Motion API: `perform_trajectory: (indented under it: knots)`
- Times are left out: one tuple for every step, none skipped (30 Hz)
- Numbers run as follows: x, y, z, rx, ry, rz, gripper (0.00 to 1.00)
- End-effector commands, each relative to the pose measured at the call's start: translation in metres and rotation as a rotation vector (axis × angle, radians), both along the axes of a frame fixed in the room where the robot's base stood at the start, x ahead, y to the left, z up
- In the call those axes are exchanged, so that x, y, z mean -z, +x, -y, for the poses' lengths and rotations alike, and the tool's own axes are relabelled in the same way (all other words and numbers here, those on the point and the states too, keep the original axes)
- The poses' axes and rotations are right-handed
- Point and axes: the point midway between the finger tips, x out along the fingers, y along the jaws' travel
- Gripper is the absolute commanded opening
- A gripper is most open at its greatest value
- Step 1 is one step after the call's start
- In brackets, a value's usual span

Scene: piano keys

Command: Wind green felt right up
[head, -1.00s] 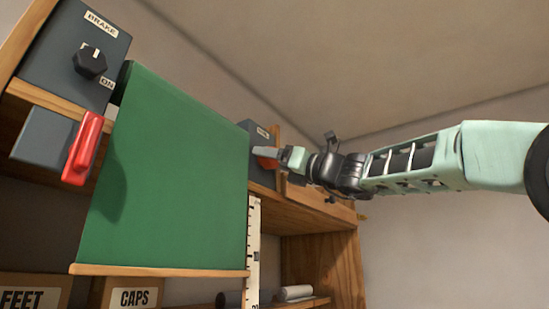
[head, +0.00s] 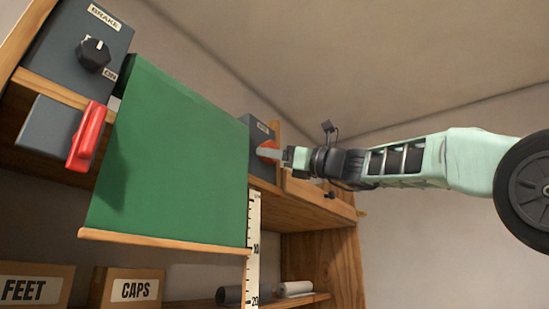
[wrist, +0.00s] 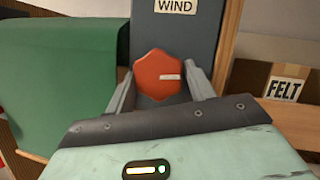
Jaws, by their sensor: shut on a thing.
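A green felt sheet (head: 175,150) hangs from the roller at the shelf top, with a wooden bar (head: 165,241) along its bottom edge. A white ruler (head: 254,230) stands by its right edge. To its right is a grey box (head: 261,133) labelled WIND with an orange hexagonal knob (wrist: 158,76) bearing a short white mark. My gripper (wrist: 160,88) is shut on this knob, one finger on each side. The felt's edge also shows at left in the wrist view (wrist: 60,85). A grey BRAKE box (head: 75,40) with a black knob (head: 93,55) stands at upper left.
A red handle (head: 86,135) sticks out below the brake box. Open room lies right of the shelf.

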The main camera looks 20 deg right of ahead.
Motion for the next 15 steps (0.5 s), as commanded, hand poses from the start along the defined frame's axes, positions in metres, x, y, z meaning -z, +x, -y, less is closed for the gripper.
perform_trajectory:
  knots:
    - [0.0004,0.0010,0.0010,0.000,-0.037,0.028,0.31]
    - [0.0000,0.0011,0.0014,0.002,-0.060,0.045,0.31]
    - [-0.0006,0.0010,0.0017,0.001,-0.091,0.067,0.31]
    - [-0.0010,0.0010,0.0017,0.001,-0.115,0.085,0.31]
    - [-0.0012,0.0013,0.0020,0.001,-0.139,0.102,0.31]
    - [-0.0016,0.0016,0.0020,0.001,-0.168,0.123,0.31]
    - [-0.0021,0.0013,0.0018,0.001,-0.192,0.141,0.31]
    - [-0.0023,0.0016,0.0023,0.002,-0.216,0.156,0.31]
    - [-0.0031,0.0014,0.0024,0.001,-0.246,0.179,0.31]
    - [-0.0029,0.0019,0.0025,0.002,-0.269,0.196,0.31]
    - [-0.0033,0.0019,0.0027,0.002,-0.293,0.212,0.31]
    - [-0.0040,0.0017,0.0025,0.001,-0.323,0.235,0.31]
    - [-0.0042,0.0018,0.0026,0.001,-0.346,0.251,0.31]
    - [-0.0047,0.0017,0.0029,0.001,-0.370,0.268,0.31]
    - [-0.0048,0.0022,0.0031,0.001,-0.399,0.290,0.31]
